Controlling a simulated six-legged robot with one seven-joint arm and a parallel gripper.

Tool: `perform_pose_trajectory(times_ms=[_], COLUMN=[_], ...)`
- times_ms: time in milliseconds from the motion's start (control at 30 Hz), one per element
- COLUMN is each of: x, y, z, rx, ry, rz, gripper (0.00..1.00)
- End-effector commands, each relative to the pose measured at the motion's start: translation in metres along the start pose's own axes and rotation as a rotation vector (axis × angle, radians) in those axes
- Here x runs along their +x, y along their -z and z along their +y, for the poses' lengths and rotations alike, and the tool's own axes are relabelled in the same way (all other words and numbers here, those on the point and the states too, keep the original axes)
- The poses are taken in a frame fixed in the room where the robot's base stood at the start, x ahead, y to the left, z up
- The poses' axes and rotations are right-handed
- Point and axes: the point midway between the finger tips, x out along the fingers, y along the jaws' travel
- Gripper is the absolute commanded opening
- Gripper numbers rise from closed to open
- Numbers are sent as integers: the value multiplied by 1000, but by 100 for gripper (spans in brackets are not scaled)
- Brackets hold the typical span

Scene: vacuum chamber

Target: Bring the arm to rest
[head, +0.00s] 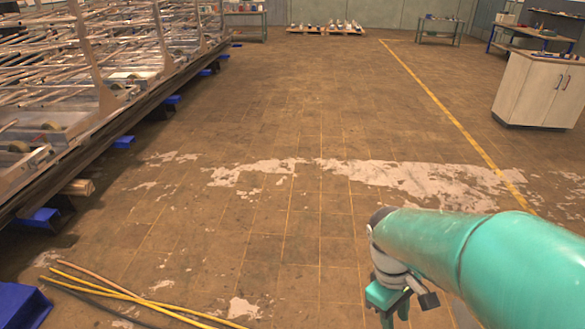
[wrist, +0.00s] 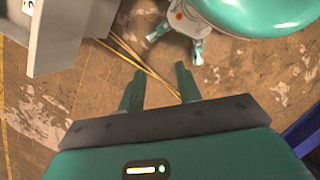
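My gripper (wrist: 159,70) shows in the wrist view with its two teal fingers spread apart and nothing between them. Beyond the fingers lie the brown tiled floor and thin rods, seen past the gap. The arm holds nothing that I can see.
Yellow rods (head: 135,295) lie on the worn tiled floor at the lower left. A long metal rack (head: 110,75) with blue feet stands along the left. A white cabinet (head: 535,90) stands at the right, and benches (head: 438,30) behind. The middle floor is clear.

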Motion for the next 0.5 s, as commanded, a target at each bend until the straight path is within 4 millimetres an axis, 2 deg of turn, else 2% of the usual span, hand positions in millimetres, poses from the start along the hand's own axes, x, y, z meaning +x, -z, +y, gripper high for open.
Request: perform_pose_trajectory(times_ms=[100,500], x=[-30,-114], y=[-3,-22], z=[-8,-40], rx=[138,569], ry=[-43,-73], rz=[152,647], gripper=[34,34])
